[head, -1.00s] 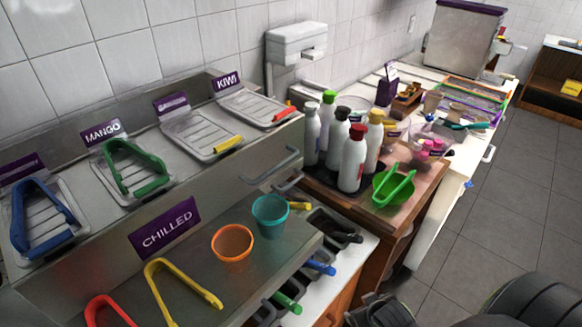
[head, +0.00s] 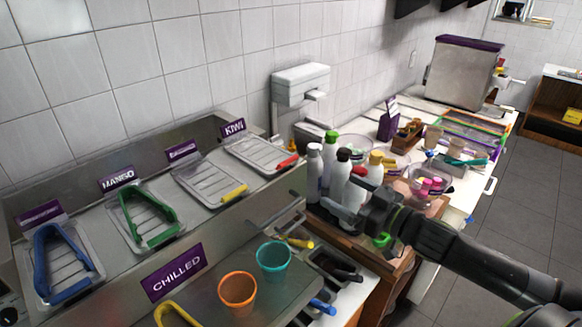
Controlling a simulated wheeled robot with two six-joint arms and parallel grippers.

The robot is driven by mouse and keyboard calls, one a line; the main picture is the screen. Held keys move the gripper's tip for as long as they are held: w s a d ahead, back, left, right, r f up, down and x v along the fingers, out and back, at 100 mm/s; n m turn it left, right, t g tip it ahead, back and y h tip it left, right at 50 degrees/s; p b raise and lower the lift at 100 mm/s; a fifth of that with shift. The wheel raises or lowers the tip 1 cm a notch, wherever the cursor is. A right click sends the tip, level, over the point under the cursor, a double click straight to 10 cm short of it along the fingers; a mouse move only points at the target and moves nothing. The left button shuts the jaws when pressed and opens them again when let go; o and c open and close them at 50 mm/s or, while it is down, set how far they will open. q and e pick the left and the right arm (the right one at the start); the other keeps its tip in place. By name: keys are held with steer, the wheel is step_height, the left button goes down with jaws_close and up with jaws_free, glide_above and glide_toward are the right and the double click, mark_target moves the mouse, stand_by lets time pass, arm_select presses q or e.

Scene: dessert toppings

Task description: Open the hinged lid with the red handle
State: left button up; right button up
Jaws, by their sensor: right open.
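My right gripper (head: 335,199) comes in from the right, open and empty. It is in front of the bottles, to the right of and below the red handle, and apart from it. I cannot make out my left gripper.
A lid with a yellow handle (head: 234,193) lies to the left. Green tongs (head: 150,218) and blue tongs (head: 62,265) rest on other lids. Teal (head: 273,260) and orange (head: 237,290) cups stand on the front ledge. Several bottles (head: 314,165) stand beside the counter.

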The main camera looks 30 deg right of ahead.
steer(key=b+x, duration=0.4)
steer(key=x, duration=1.1)
steer(key=shift+w+a, duration=0.15)
steer(key=shift+a, duration=0.05)
steer(key=shift+w+a, duration=0.2)
steer(key=shift+w, duration=0.4)
steer(key=shift+c, duration=0.3)
